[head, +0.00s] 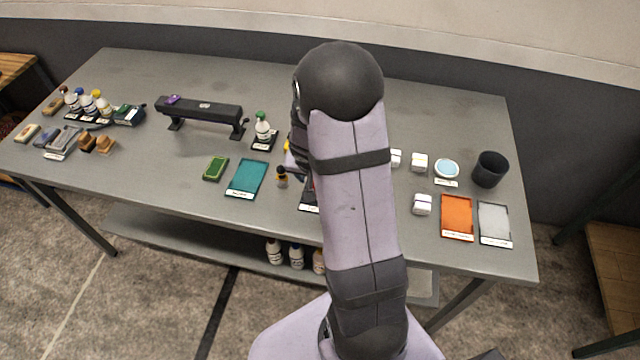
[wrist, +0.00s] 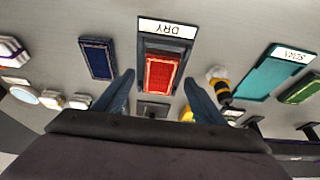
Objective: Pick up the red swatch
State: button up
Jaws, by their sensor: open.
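The red swatch (wrist: 162,73) lies on a dark tray (wrist: 148,50) with a white label reading "DRY", which appears upside down in the wrist view. My gripper (wrist: 159,78) is open, with one blue-grey finger on each side of the swatch in that view. The fingers appear empty; I cannot tell their height above the swatch. In the head view my arm hides the swatch and most of my gripper; only the tray's edge and white label (head: 309,208) show beside the arm.
A blue swatch (wrist: 98,58) lies beside the dark tray. A small yellow-and-black bottle (wrist: 220,88) stands close to one finger. A teal tray (head: 247,178) and green swatch (head: 215,168) lie to the left. An orange tray (head: 457,215) and dark cup (head: 490,169) are at right.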

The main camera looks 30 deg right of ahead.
jog(key=shift+w+d+f, duration=0.15)
jog(key=shift+f, duration=0.45)
jog(key=shift+c, duration=0.3)
jog(key=c, duration=1.2)
jog(key=shift+r, duration=0.15)
